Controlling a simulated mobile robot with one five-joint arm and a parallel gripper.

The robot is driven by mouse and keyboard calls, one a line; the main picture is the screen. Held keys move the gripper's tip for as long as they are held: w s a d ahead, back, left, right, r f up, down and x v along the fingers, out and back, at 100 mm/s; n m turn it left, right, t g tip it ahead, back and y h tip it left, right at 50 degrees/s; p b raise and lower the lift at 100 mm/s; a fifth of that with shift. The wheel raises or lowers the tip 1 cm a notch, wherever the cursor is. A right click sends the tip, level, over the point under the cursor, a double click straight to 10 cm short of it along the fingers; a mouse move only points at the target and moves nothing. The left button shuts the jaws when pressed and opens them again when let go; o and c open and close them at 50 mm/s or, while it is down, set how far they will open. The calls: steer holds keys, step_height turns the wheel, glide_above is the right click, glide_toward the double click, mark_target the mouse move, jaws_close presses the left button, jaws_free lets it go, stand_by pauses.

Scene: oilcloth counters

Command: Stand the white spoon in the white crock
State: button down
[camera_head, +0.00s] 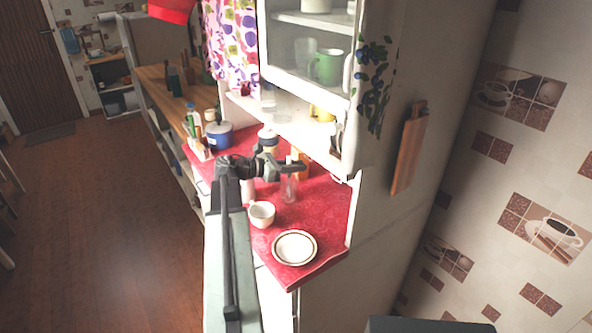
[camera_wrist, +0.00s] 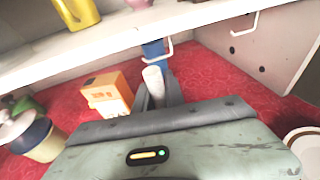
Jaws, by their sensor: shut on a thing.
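My gripper (camera_head: 292,165) is over the red counter, below the wall cabinet. In the wrist view its jaws (camera_wrist: 154,98) are closed around a pale, rod-like end, which I take to be the white spoon (camera_wrist: 153,80). The rest of the spoon is hidden by the gripper. In the head view the spoon cannot be made out clearly. A whitish upright thing (camera_head: 248,190) is below the gripper, partly behind my arm; I cannot tell whether it is the crock. A white cup-like vessel (camera_head: 261,213) stands nearer the front.
A dark-ringed white plate (camera_head: 294,247) lies at the front. A clear glass (camera_head: 289,189) stands below the gripper. An orange box (camera_wrist: 107,94) and a banded jar (camera_wrist: 36,137) stand to the left. The cabinet shelf (camera_wrist: 110,38) overhangs the back. A blue pot (camera_head: 219,135) stands farther off.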

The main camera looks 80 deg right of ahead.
steer(key=shift+a, duration=0.1)
steer(key=shift+f, duration=0.15)
steer(key=shift+f, duration=0.1)
steer(key=c, duration=1.4)
jaws_free()
steer(key=shift+w, duration=0.1)
steer(key=shift+r, duration=0.25)
steer(key=p+v, duration=0.3)
steer(key=v, duration=0.9)
